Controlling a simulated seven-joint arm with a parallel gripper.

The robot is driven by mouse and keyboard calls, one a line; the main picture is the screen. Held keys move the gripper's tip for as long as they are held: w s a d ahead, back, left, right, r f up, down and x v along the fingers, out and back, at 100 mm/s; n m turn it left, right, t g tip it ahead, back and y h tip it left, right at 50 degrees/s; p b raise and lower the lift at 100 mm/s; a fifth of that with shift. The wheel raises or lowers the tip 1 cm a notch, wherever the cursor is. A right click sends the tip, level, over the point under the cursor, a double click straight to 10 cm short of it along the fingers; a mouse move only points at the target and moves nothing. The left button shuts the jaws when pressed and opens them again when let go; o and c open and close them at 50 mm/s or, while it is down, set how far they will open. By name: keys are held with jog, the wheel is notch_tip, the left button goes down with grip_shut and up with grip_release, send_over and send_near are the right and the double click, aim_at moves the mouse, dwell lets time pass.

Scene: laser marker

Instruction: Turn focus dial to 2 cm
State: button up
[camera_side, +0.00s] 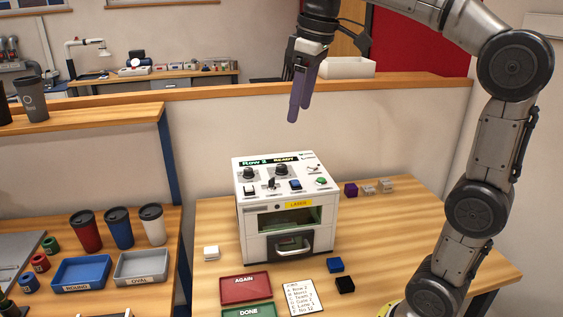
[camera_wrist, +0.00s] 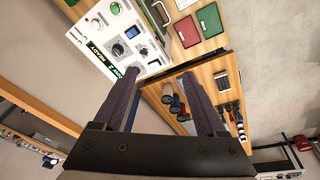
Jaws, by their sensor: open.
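The white laser marker (camera_side: 286,218) stands on the wooden table, and its display reads "Row 2" and "READY". Its top panel has two black round dials, a left one (camera_side: 249,172) and a right one (camera_side: 281,170). I cannot read their labels or settings, so I cannot tell which is the focus dial. My gripper (camera_side: 299,113) is open and empty, high above and behind the marker, touching nothing. In the wrist view the marker (camera_wrist: 88,28) is partly cut off at the top, beyond the open fingers (camera_wrist: 162,76).
A red AGAIN tray (camera_side: 246,288), a green DONE tray (camera_side: 249,311) and a note card (camera_side: 300,297) lie before the marker. Small blocks (camera_side: 335,265) lie around it. Cups (camera_side: 119,228) stand on the left bench. A low partition (camera_side: 380,140) rises behind the table.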

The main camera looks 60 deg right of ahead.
jog(key=w+d+f+g, duration=0.1)
jog(key=w+d+f, duration=0.1)
jog(key=w+d, duration=0.55)
jog(key=m+g, duration=0.2)
send_near(281, 165)
jog(key=f, duration=0.8)
jog(key=shift+s+d+f, duration=0.1)
jog(key=shift+s+f, duration=0.15)
jog(key=shift+f, duration=0.1)
grip_shut()
